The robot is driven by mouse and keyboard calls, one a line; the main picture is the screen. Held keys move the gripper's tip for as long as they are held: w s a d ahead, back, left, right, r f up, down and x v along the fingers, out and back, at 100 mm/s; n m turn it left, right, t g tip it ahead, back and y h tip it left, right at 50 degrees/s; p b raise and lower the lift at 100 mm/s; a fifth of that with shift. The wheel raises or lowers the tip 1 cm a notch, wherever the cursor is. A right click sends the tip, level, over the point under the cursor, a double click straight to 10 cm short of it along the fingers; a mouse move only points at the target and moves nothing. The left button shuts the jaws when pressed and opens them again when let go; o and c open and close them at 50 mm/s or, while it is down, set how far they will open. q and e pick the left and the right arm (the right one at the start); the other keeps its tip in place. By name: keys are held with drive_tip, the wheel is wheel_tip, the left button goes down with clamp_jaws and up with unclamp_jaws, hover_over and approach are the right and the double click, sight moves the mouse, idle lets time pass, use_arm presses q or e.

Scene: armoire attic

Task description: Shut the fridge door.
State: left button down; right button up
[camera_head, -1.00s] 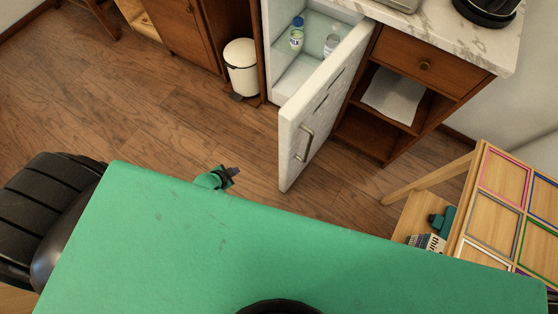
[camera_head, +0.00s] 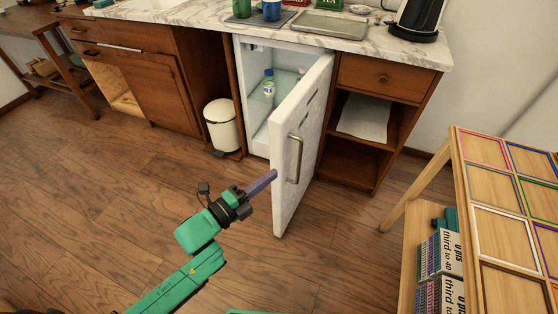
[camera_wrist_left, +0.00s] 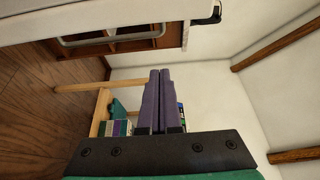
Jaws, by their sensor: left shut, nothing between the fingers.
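The white fridge door (camera_head: 293,150) stands open, swung out toward me from the small fridge (camera_head: 256,90) under the counter. Its metal handle (camera_head: 294,158) is on the face turned right. A bottle (camera_head: 269,85) stands inside the fridge. My left gripper (camera_head: 272,175) is shut and empty, with its purple fingertips at the door's left edge, about handle height; I cannot tell whether they touch. In the left wrist view the shut fingers (camera_wrist_left: 157,100) point ahead, and the door (camera_wrist_left: 70,18) crosses the top left with its handle. My right gripper is not in view.
A white bin (camera_head: 221,126) stands on the floor left of the fridge. An open shelf cabinet (camera_head: 350,155) is right of the door. A wooden rack (camera_head: 455,190) with coloured frames and boxes stands at the right. The wood floor (camera_head: 110,190) at left is clear.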

sight(280, 153)
use_arm(q)
drive_tip(key=w+d, duration=0.1)
drive_tip(key=w, duration=0.1)
drive_tip(key=w+d, duration=0.1)
drive_tip(key=w, duration=0.2)
drive_tip(key=w+d, duration=0.1)
drive_tip(key=w, duration=0.2)
drive_tip(key=shift+w+d, duration=0.25)
drive_tip(key=shift+w+a, duration=0.1)
drive_tip(key=shift+a, duration=0.35)
